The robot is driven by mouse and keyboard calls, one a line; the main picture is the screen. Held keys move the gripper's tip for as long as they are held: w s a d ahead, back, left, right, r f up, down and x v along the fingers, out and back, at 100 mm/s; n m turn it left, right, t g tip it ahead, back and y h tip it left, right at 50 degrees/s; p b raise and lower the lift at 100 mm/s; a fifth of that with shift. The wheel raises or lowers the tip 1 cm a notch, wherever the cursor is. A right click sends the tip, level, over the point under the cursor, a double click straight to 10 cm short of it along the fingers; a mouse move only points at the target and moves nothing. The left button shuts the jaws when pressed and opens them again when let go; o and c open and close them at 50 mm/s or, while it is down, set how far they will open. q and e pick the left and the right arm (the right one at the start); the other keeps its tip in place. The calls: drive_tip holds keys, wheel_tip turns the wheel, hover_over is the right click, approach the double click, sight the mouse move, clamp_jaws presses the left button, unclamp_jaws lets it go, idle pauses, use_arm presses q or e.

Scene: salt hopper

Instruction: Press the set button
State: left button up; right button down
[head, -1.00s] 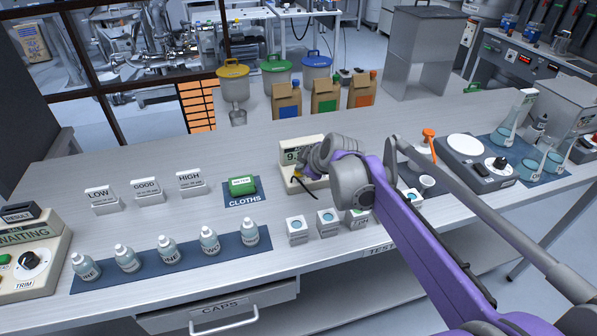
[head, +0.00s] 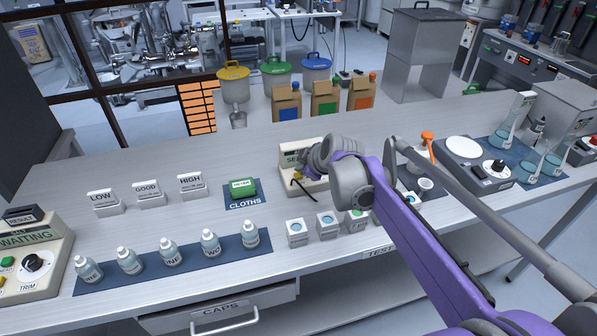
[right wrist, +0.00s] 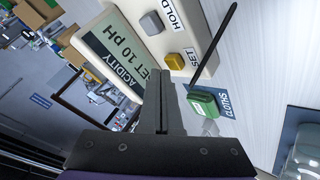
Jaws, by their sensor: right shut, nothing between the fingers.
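The acidity meter (head: 289,158) stands on the bench, partly hidden behind my right wrist in the head view. In the right wrist view its display (right wrist: 124,62) reads "ACIDITY" and "SET 10 pH". The yellow set button (right wrist: 174,62) is beside the "SET" label, and the grey hold button (right wrist: 152,23) is beside "HOLD". My right gripper (right wrist: 161,75) is shut and empty, its fingertips right by the set button. I cannot tell whether they touch it. My left gripper is not in view.
A green block (head: 242,187) sits on the cloths mat (head: 244,202) left of the meter. Small cups (head: 297,232) stand in front, and bottles (head: 210,243) stand on a blue mat. A thin dark rod (right wrist: 222,38) crosses near the buttons. The bench (head: 150,165) behind the signs is clear.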

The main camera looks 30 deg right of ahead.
sight(301, 180)
drive_tip(key=shift+r, duration=0.25)
wheel_tip(301, 180, up, 5)
drive_tip(key=p, duration=0.4)
drive_tip(key=shift+r, duration=0.1)
idle(0.9)
